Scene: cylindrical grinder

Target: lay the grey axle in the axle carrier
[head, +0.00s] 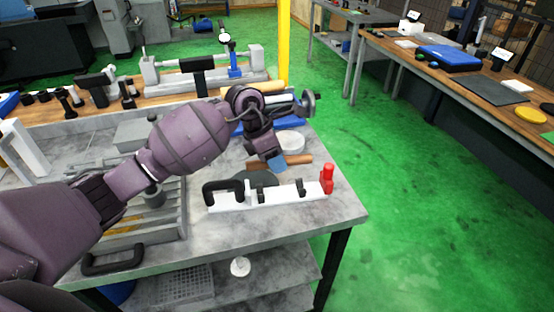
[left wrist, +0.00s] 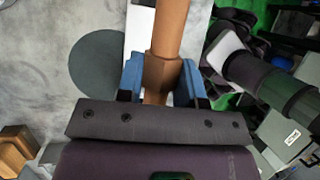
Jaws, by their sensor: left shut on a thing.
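My left gripper (head: 277,164) reaches down over the bench from the left. Its blue fingers (left wrist: 160,78) are shut on a brown stepped rod (left wrist: 170,30), which also shows in the head view (head: 298,159). The rod lies roughly level, just behind the axle carrier (head: 285,194) and apart from its supports. The carrier is a white bar with a black handle at its left, two black supports and a red post at its right end. No grey axle can be made out for sure. My right gripper is not in view.
A dark round disc (head: 257,178) lies behind the carrier. A slotted grey tray (head: 160,216) stands to the left. A white round part (head: 290,142) lies behind the gripper. A grinder fixture (head: 205,72) stands at the back. Bare bench top (head: 335,208) shows at the right front.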

